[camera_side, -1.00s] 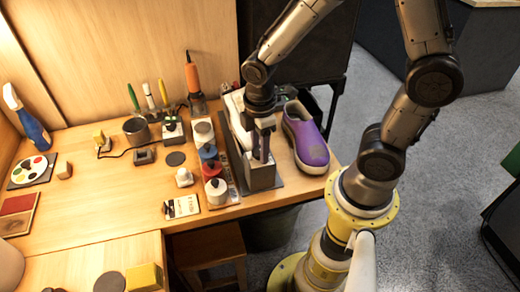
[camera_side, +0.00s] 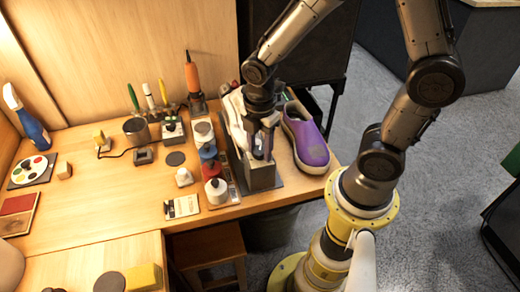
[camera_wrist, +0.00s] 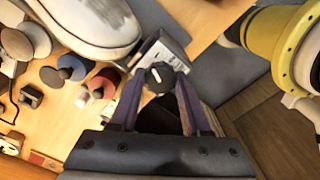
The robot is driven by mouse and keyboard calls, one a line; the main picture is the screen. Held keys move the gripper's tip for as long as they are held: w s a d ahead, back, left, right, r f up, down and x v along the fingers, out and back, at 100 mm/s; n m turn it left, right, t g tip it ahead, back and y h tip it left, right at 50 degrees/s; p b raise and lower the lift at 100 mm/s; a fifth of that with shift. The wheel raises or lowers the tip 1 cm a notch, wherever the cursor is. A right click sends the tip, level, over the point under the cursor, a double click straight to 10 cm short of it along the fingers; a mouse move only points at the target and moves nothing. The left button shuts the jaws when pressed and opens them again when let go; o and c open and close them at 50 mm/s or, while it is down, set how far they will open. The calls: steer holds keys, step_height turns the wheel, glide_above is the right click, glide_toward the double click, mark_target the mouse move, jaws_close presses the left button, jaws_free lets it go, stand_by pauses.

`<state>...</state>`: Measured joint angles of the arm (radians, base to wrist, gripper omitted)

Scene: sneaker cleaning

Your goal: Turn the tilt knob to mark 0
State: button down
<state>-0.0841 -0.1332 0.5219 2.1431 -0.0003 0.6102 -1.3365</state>
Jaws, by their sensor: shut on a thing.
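The tilt knob (camera_wrist: 158,76) is a dark round dial with a white pointer line, on the end of a grey stand (camera_wrist: 172,48) in the wrist view. My gripper (camera_wrist: 160,79) is shut on the knob, one finger at each side. The pointer line runs almost up and down in that view; I cannot read the marks around it. In the side view my gripper (camera_side: 263,146) points down at the stand (camera_side: 263,177), and its fingers hide the knob. A white sneaker (camera_wrist: 92,22) lies on the stand, just beyond the knob.
A purple clog (camera_side: 308,143) stands close to the right of the stand. The table edge is just in front.

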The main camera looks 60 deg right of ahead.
steer(key=shift+n, duration=1.5)
steer(key=n, duration=0.3)
steer(key=shift+n, duration=0.5)
steer(key=n, duration=0.4)
steer(key=c, duration=0.6)
jaws_free()
steer(key=shift+o, duration=0.2)
steer(key=shift+m, duration=0.3)
